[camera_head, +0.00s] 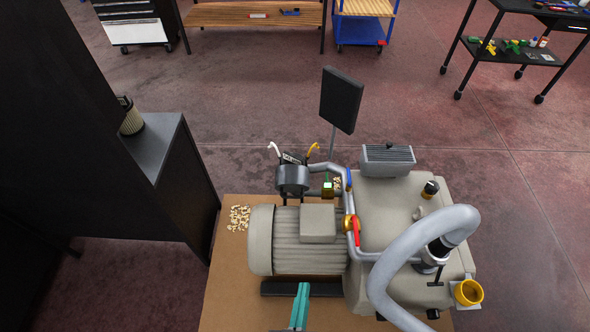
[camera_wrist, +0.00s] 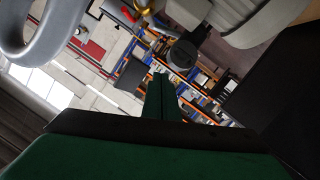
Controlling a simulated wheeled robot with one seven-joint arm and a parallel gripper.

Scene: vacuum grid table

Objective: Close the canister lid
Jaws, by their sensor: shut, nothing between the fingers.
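A grey cylindrical canister (camera_head: 292,180) sits on the pump's pipework, behind the beige ribbed motor. A white hooked handle and a yellow one rise on either side of its top. A dark part shows at its top, but I cannot tell how the lid sits. In the wrist view a dark round body (camera_wrist: 184,54) lies beyond the fingertips and looks like the canister. My gripper (camera_head: 300,290) has teal fingers, shut and empty, at the near side of the motor, apart from the canister. Its fingers also show in the wrist view (camera_wrist: 160,85).
A thick grey hose (camera_head: 400,265) arches at the right. A dark panel (camera_head: 341,100) stands behind. A ribbed filter (camera_head: 132,120) stands on the dark cabinet (camera_head: 155,145) at left.

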